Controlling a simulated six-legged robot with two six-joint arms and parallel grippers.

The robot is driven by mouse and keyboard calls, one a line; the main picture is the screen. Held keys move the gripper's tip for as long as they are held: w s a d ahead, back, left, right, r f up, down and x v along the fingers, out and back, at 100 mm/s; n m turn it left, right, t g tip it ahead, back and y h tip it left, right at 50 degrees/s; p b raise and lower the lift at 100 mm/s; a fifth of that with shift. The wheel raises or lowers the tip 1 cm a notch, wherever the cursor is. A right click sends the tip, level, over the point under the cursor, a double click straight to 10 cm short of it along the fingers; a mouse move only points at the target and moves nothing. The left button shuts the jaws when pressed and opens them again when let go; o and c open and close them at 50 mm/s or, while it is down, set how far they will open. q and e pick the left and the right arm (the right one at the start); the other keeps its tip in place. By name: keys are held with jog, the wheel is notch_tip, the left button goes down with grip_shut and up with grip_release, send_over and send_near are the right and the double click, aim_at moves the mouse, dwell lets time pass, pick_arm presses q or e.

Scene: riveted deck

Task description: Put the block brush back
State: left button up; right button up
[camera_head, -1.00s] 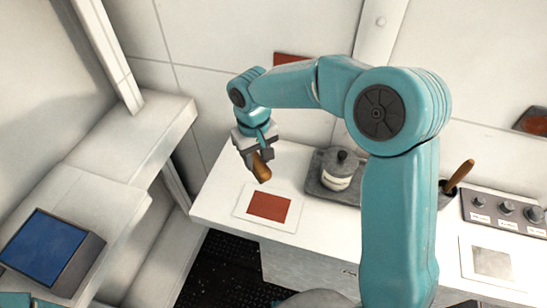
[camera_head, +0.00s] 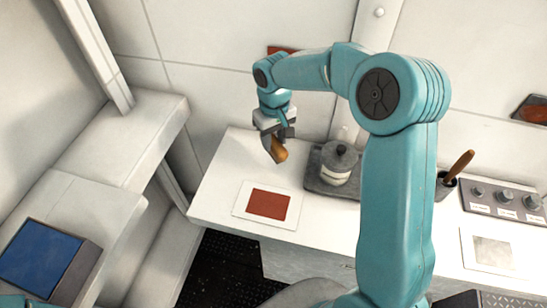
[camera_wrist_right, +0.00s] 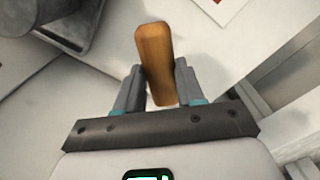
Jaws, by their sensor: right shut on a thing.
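My right gripper (camera_head: 275,147) is shut on a brown wooden piece, the block brush (camera_head: 280,155), above the white counter at the back. In the right wrist view the brush (camera_wrist_right: 155,60) stands out between the two fingers of the gripper (camera_wrist_right: 157,88); only its smooth wooden part shows, and no bristles are visible. A white sheet with a red-brown patch (camera_head: 269,204) lies on the counter, in front of the gripper. My left gripper is not in view.
A grey tray (camera_head: 318,184) with a lidded white pot (camera_head: 338,165) stands just right of the gripper. A dark holder (camera_head: 445,186) with a wooden-handled tool (camera_head: 460,164) and a knob panel (camera_head: 502,202) are farther right. A blue-topped box (camera_head: 38,257) is at the left.

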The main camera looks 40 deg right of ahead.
aim_at(274, 142)
jog(key=shift+w+f, duration=0.1)
jog(key=shift+f, duration=0.35)
jog(key=f+b, duration=0.3)
jog(key=shift+s+d+f, duration=0.15)
jog(key=shift+s+f, duration=0.1)
jog(key=shift+w+f, duration=0.1)
jog(key=shift+f, duration=0.25)
jog(key=shift+w, duration=0.15)
jog(key=shift+r, duration=0.1)
jog(key=shift+s, duration=0.25)
jog(key=o, duration=0.9)
jog(key=shift+w+f, duration=0.2)
jog(key=shift+w, duration=0.05)
jog(key=shift+o, duration=0.2)
jog(key=shift+s+r, duration=0.1)
jog(key=shift+s, duration=0.05)
jog(key=shift+r, duration=0.45)
notch_tip(274, 142, up, 12)
jog(key=p, duration=0.9)
jog(key=shift+f, duration=0.3)
